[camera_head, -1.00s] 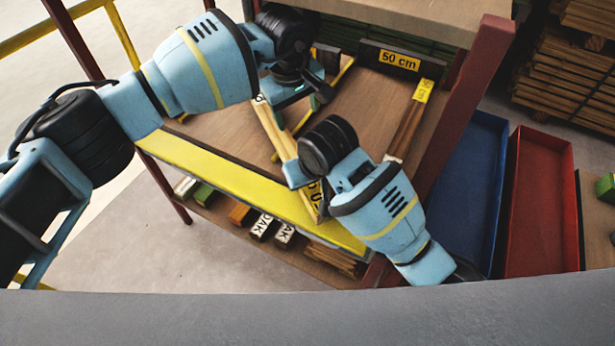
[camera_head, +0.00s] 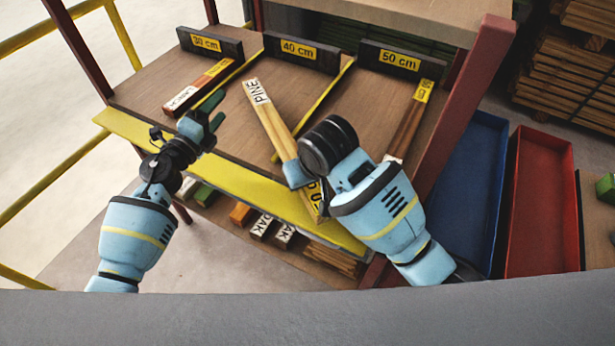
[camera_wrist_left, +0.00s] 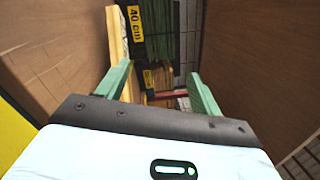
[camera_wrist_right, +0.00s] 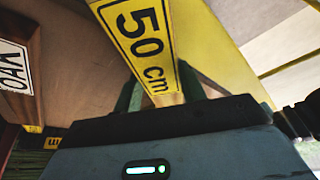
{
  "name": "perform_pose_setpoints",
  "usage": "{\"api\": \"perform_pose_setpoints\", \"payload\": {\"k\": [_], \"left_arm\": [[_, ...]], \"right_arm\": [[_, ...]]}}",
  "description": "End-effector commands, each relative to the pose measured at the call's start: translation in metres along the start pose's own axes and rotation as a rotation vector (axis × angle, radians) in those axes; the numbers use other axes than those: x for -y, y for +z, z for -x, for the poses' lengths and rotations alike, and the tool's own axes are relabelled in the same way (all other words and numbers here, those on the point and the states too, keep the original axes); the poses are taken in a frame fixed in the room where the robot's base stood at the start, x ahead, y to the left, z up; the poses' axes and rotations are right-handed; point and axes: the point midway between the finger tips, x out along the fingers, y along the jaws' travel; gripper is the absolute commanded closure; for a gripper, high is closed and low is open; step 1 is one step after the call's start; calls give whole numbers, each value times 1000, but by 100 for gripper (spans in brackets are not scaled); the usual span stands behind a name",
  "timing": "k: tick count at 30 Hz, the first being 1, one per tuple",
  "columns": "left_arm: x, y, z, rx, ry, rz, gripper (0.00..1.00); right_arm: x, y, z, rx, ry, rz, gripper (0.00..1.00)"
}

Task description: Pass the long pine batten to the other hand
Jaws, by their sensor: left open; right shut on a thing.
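The long pine batten (camera_head: 270,118) is pale wood, with a white PINE label at its far end and a yellow 50 cm label at its near end. It slants over the middle of the shelf in the head view. My right gripper (camera_head: 297,174) is shut on its near part. In the right wrist view the batten (camera_wrist_right: 150,45) shows its 50 cm label between my right fingers. My left gripper (camera_head: 219,106) is open and empty, left of the batten and apart from it. The left wrist view shows its two green fingers (camera_wrist_left: 163,88) spread with nothing between them.
The shelf has 30 cm (camera_head: 206,43), 40 cm (camera_head: 299,50) and 50 cm (camera_head: 400,61) signs, yellow dividers and a yellow front edge (camera_head: 220,180). An orange-brown batten (camera_head: 200,87) lies left, a darker one (camera_head: 407,122) right. Blue (camera_head: 470,190) and red (camera_head: 543,200) trays stand right.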

Motion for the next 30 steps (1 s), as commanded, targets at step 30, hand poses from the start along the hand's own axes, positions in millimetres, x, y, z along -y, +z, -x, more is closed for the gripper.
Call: {"api": "perform_pose_setpoints", "payload": {"k": [30], "left_arm": [[-192,-38,303,772,297,1197,34]], "right_arm": [[0,-1,1,-4,0,0,92]]}}
